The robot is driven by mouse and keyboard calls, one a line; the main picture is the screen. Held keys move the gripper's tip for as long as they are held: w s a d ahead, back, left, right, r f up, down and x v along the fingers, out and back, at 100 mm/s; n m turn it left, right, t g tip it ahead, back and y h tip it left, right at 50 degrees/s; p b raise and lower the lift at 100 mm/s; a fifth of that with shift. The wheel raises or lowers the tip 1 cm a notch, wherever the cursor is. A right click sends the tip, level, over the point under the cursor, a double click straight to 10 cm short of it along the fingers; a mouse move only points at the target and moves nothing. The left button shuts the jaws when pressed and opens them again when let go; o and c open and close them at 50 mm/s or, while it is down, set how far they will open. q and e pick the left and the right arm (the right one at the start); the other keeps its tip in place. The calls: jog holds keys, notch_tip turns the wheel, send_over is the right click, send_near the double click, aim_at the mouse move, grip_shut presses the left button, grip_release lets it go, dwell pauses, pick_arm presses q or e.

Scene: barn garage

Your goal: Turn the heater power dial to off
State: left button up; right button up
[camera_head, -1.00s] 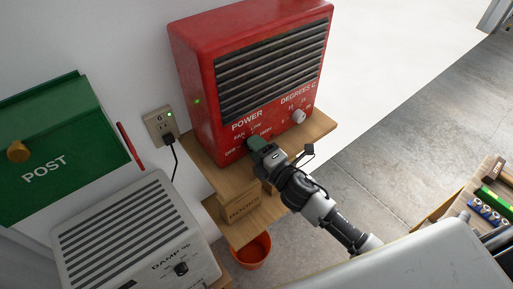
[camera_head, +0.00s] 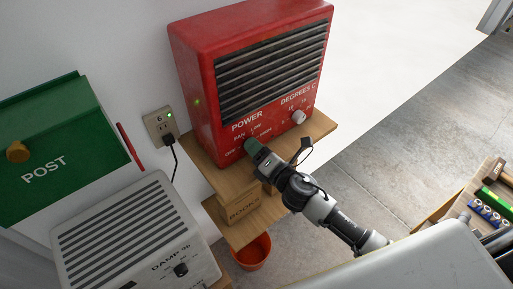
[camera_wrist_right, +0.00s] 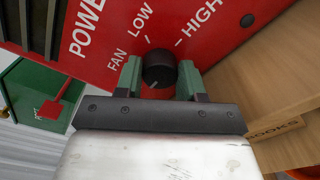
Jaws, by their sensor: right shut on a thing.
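The red heater (camera_head: 205,120) stands on a wooden shelf in the head view. Its front carries a POWER scale with OFF, FAN, LOW and HIGH. My right gripper (camera_head: 252,147) is at this scale and hides the dial in the head view. In the right wrist view the black power dial (camera_wrist_right: 159,68) sits between the two green fingers, which are shut on it. A pale mark on the dial points down and slightly left, away from LOW and HIGH. The OFF label is hidden in the wrist view. My left gripper is not in view.
A white DEGREES C knob (camera_head: 298,117) is to the right on the heater. A wooden BOOKS box (camera_head: 240,208) and an orange bucket (camera_head: 252,252) are below. A white DAMP unit (camera_head: 130,235), an outlet (camera_head: 160,125) and a green POST box (camera_head: 60,150) are at left.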

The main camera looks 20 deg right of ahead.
jog(key=o, duration=0.9)
jog(key=shift+s, duration=0.1)
jog(key=shift+b+v, duration=1.65)
jog(key=shift+v, duration=3.7)
